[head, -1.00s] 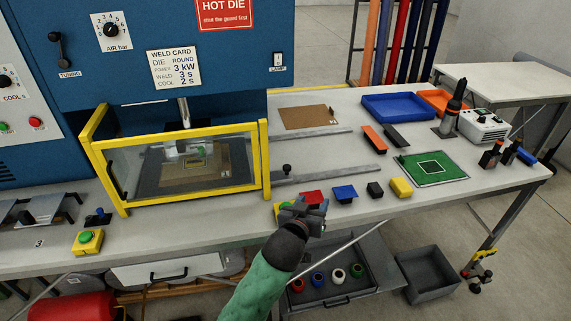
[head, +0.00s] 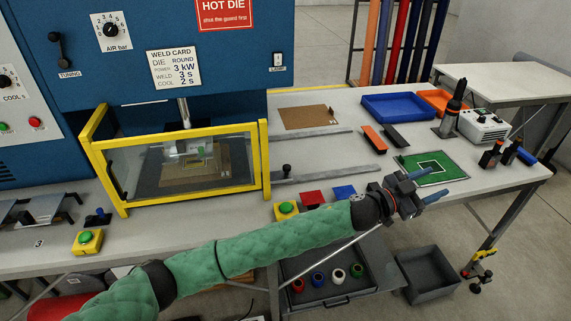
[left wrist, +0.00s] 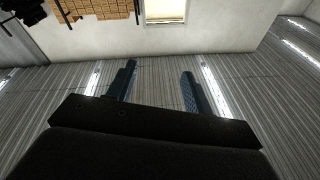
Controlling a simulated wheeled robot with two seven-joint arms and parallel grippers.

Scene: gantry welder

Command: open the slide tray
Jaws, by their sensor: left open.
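The slide tray seems to be the dark plate (head: 150,188) with a brown board (head: 190,174) on it, under the press behind the yellow-framed clear guard (head: 266,160). Two grey rails run right from there, the front one (head: 345,174) and the back one (head: 315,132). A black knob (head: 287,170) stands at the front rail's left part, just right of the guard. My left gripper (head: 426,187) is open and empty, over the table's front right part, well right of the knob. In the left wrist view its two fingers (left wrist: 158,88) are apart with nothing between. My right gripper is not in view.
A green mat (head: 435,167) lies just behind my left gripper. Red (head: 312,198) and blue (head: 344,192) blocks and a green-button box (head: 286,209) line the front edge. A drawer (head: 330,285) of coloured rings is below.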

